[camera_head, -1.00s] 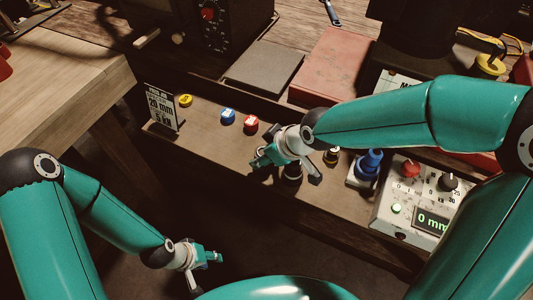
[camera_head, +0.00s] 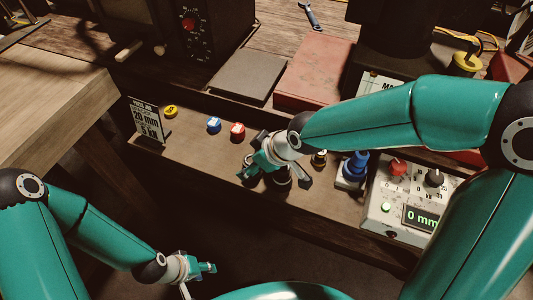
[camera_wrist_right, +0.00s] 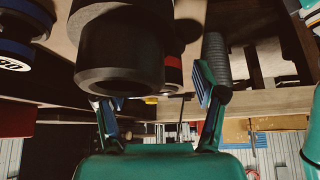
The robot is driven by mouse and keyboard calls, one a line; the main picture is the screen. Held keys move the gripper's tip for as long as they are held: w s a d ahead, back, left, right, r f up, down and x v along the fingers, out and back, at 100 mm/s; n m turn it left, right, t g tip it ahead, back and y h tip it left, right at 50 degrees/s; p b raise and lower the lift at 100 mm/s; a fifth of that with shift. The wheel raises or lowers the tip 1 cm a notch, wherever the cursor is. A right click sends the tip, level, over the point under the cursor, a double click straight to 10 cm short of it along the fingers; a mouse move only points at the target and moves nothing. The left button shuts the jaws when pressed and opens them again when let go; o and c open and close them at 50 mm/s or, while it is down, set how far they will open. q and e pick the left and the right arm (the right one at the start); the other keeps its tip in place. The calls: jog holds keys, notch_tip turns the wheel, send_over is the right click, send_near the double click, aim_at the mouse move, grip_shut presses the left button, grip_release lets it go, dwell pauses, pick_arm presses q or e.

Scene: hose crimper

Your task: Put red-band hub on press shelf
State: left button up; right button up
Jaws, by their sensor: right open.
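My right gripper (camera_head: 276,180) is open over the press shelf (camera_head: 190,158). In the right wrist view its fingers (camera_wrist_right: 158,112) are spread, with a large black stepped cylinder (camera_wrist_right: 120,55) very close in front, between them and toward the left finger. Nothing is clamped. A black piece with a red band (camera_wrist_right: 172,70) shows just behind that cylinder, mostly hidden; I cannot tell whether it is a separate hub. In the head view a dark round part (camera_head: 282,180) stands under the right gripper, largely covered. My left gripper (camera_head: 198,280) is open and empty, low before the shelf.
Yellow (camera_head: 171,112), blue (camera_head: 214,125) and red (camera_head: 237,131) capped pieces stand on the shelf beside a sign (camera_head: 147,121). Right of my gripper are a dark yellow-banded piece (camera_head: 319,158), a blue part (camera_head: 355,166) and a control box (camera_head: 408,205).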

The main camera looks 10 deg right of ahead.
jog(key=v, duration=1.1)
jog(key=shift+s+r, duration=0.1)
jog(key=shift+r, duration=0.1)
